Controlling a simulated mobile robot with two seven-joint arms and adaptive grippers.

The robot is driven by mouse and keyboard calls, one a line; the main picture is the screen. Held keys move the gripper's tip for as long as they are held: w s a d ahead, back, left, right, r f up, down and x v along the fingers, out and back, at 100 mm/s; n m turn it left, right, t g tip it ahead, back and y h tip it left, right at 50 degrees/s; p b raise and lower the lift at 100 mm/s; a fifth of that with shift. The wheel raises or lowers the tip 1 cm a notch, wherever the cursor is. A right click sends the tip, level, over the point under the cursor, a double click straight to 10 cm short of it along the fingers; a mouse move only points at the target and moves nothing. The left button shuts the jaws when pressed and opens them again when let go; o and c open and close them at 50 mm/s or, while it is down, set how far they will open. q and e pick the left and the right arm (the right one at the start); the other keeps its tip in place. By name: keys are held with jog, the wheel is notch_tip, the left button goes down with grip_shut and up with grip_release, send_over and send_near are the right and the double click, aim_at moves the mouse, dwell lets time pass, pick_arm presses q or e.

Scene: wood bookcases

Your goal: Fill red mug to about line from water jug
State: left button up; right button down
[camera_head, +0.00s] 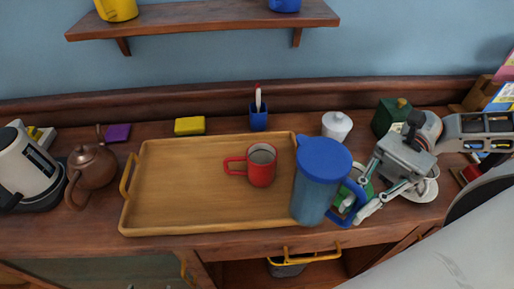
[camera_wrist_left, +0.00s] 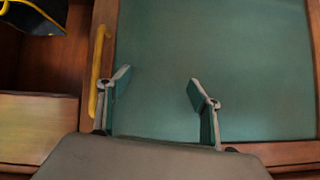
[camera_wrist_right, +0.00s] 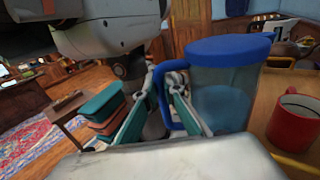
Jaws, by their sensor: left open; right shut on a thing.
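The red mug (camera_head: 262,164) stands upright on the wooden tray (camera_head: 170,195), its handle to the left; it also shows in the right wrist view (camera_wrist_right: 297,121). Its inside looks dark, and I cannot tell a water level. The water jug (camera_head: 312,196), translucent blue with a blue lid, is upright at the tray's right end, just right of the mug. My right gripper (camera_head: 354,198) is shut on the jug's blue handle, which also shows between the fingers in the right wrist view (camera_wrist_right: 163,98). My left gripper (camera_wrist_left: 158,85) is open and empty before a green cabinet panel.
A brown teapot (camera_head: 91,170) and a kettle (camera_head: 27,170) stand left of the tray. A yellow sponge (camera_head: 189,126), a blue pen cup (camera_head: 258,117) and a white lidded pot (camera_head: 337,126) stand behind it. The tray's left half is bare. A shelf (camera_head: 205,19) hangs above.

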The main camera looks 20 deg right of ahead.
pick_arm(q)
jog(key=shift+w, duration=0.35)
pick_arm(e)
jog(key=shift+s+d+r, duration=0.15)
jog(key=shift+r, duration=0.1)
